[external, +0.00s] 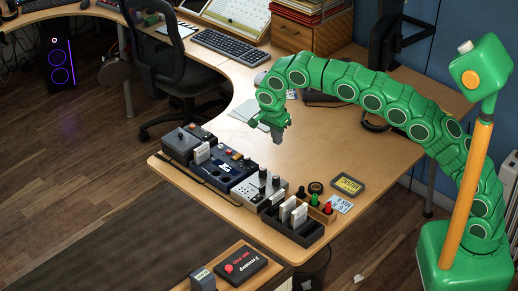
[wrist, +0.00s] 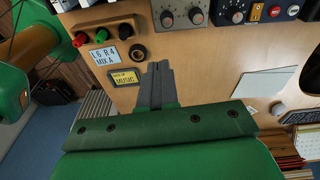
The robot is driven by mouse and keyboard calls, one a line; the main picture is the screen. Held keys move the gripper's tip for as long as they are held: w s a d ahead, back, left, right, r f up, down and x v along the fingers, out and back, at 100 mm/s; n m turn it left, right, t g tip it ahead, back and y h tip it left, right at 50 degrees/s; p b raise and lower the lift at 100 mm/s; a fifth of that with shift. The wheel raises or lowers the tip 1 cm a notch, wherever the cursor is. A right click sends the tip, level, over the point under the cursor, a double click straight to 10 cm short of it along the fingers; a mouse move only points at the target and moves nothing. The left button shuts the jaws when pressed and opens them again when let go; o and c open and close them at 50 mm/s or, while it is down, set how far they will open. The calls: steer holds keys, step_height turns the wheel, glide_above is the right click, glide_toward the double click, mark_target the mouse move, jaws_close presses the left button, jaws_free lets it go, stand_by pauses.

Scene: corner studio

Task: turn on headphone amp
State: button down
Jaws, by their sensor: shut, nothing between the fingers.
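A small grey box with knobs (external: 260,190) stands in the row of devices along the desk's front edge; it may be the headphone amp, but I read no label. It also shows at the top of the wrist view (wrist: 181,16), with two dark knobs on its face and its upper part cut off. My gripper (external: 277,138) is above the desk, behind the device row and apart from it. In the wrist view my gripper's fingers (wrist: 157,70) are together and empty, over bare wood. Whether the box is on cannot be told.
A dark blue device (external: 228,168) with buttons is beside the grey box. A black organizer (external: 294,222), a wooden block with red and green pieces (external: 317,207), a yellow music label box (external: 347,185) and a white card (external: 340,205) are nearby. The middle of the desk (external: 310,155) is clear.

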glide_above(259, 195)
steer(key=s+a, duration=0.1)
steer(key=s, duration=0.1)
step_height(259, 195, down, 4)
steer(key=shift+w+a+f+m, duration=0.1)
steer(key=shift+w+a+m, duration=0.1)
steer(key=shift+m, duration=0.1)
steer(key=f, duration=0.9)
steer(key=w+d+f, duration=0.1)
steer(key=f, duration=0.4)
steer(key=shift+w+d, duration=0.1)
